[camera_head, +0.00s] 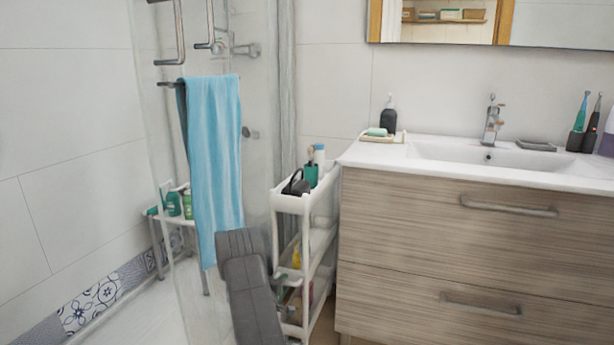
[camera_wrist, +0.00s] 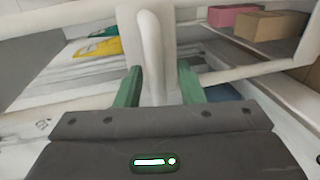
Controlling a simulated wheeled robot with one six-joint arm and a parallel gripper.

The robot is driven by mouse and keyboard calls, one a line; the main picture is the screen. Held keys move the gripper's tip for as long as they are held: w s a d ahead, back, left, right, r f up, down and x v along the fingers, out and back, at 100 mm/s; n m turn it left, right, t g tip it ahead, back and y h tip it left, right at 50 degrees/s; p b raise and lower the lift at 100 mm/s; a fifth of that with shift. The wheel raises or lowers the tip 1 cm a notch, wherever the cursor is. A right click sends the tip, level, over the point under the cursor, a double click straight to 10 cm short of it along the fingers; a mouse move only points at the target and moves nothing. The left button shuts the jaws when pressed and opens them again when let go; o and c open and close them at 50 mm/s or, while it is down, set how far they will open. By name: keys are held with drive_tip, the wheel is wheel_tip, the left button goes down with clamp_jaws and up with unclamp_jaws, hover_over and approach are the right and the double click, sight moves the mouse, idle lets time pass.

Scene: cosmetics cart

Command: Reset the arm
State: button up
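My gripper (camera_wrist: 160,76) shows in the wrist view with its two green fingers apart, and I see nothing held. A white upright post (camera_wrist: 152,50) of the cart stands in front of the gap. I cannot tell whether it is between the fingers or beyond them. In the head view my grey arm (camera_head: 253,290) reaches low in front of the white cart (camera_head: 291,204), hiding part of its lower left side. The gripper itself cannot be made out there.
The wrist view shows a yellow item (camera_wrist: 112,47), a pink box (camera_wrist: 235,16) and a tan box (camera_wrist: 270,26) on shelves. The wooden vanity (camera_head: 440,245) stands right of the cart. A blue towel (camera_head: 212,150) hangs left, by the shower glass.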

drive_tip(key=f+v, duration=0.2)
drive_tip(key=v, duration=1.2)
drive_tip(key=s+f+p+v, duration=0.1)
drive_tip(key=f+v, duration=0.1)
drive_tip(key=v, duration=1.2)
drive_tip(key=shift+s+a+f, duration=0.15)
drive_tip(key=shift+s+f, duration=0.1)
drive_tip(key=shift+f, duration=0.1)
